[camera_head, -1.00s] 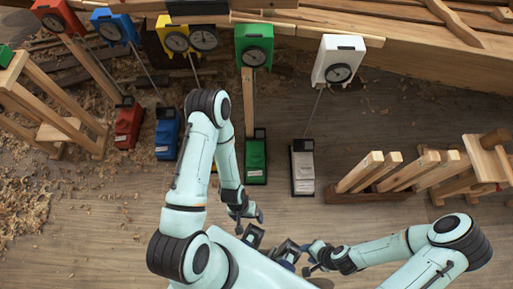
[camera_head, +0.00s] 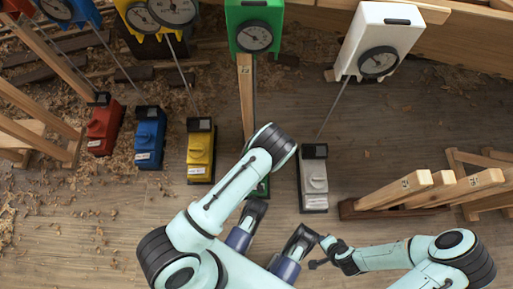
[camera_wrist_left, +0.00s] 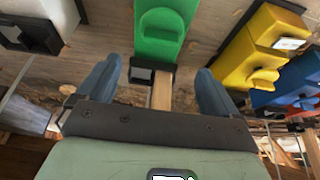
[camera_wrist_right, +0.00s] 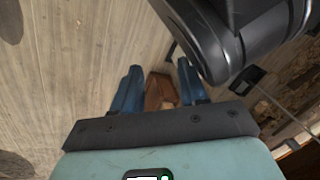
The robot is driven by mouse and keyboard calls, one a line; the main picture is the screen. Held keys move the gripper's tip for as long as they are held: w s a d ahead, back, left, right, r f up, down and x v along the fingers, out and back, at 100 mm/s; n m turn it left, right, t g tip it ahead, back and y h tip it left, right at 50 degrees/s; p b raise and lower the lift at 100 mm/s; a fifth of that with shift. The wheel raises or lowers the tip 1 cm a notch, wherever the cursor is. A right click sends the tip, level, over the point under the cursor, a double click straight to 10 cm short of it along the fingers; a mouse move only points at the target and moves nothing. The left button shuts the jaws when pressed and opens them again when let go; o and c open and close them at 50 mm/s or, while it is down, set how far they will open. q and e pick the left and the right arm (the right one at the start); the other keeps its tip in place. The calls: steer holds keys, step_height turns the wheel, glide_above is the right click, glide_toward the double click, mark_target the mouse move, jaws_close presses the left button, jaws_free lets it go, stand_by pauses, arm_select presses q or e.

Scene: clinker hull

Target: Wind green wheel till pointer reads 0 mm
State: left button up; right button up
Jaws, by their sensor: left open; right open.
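A green gauge box (camera_head: 254,14) with a round dial (camera_head: 254,37) stands at the top middle of the head view, on a wooden post; its pointer reading is too small to tell. Its green base unit (camera_head: 262,187) is mostly hidden behind my left arm. In the left wrist view the green unit (camera_wrist_left: 165,48) shows a rounded green wheel or knob (camera_wrist_left: 160,24) at the top. My left gripper (camera_wrist_left: 157,68) is open and empty, its fingers spread either side of the post (camera_wrist_left: 161,93) in the picture, without visible contact. My right gripper (camera_wrist_right: 158,68) is open and empty.
A white gauge (camera_head: 383,30) and grey unit (camera_head: 314,180) stand to the right. Yellow (camera_head: 200,152), blue (camera_head: 150,138) and red (camera_head: 104,125) units stand to the left. Wooden posts (camera_head: 410,186) rise at right. The lower-left floor is mostly clear, with wood shavings.

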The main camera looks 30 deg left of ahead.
arm_select(q)
steer(key=b+x, duration=0.3)
steer(key=x, duration=0.7)
steer(key=shift+s+b, duration=0.15)
steer(key=shift+b, duration=0.2)
steer(key=shift+w+a+f, duration=0.1)
steer(key=shift+w+f, duration=0.1)
steer(key=shift+f, duration=0.25)
arm_select(e)
steer(key=s+d+f+g, duration=0.1)
steer(key=s+f+g, duration=0.2)
steer(key=s+f, duration=0.2)
steer(key=shift+s+f+m, duration=0.2)
steer(key=shift+s+m, duration=0.1)
steer(key=shift+s, duration=1.5)
arm_select(q)
steer(key=c, duration=1)
